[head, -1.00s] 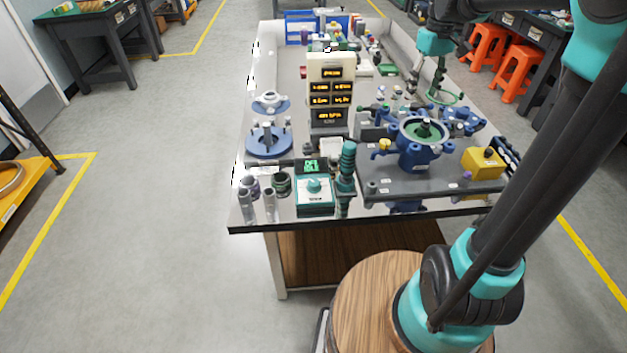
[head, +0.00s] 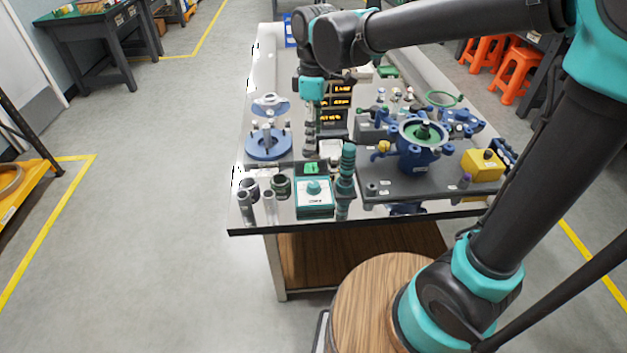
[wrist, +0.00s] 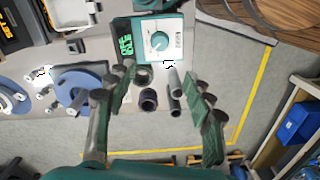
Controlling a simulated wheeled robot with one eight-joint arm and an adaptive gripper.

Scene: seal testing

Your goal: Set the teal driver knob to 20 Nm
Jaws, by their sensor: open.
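The teal driver knob (head: 313,187) sits on the face of a small white and teal box (head: 313,208) at the table's front edge. In the wrist view the knob (wrist: 159,41) shows on its box (wrist: 171,52), beyond the fingertips. A small black display with green characters (head: 311,168) stands behind the box; its text (wrist: 124,42) is rotated in the wrist view and I cannot read it. My gripper (wrist: 163,83) is open and empty. In the head view it hangs above and behind the box (head: 310,150), apart from the knob.
A teal and dark upright driver (head: 347,165) stands just right of the box. Dark and grey cups (head: 281,186) stand left of it. A blue round fixture (head: 267,145) is behind left, and a blue valve body (head: 421,150) is on a grey plate at right.

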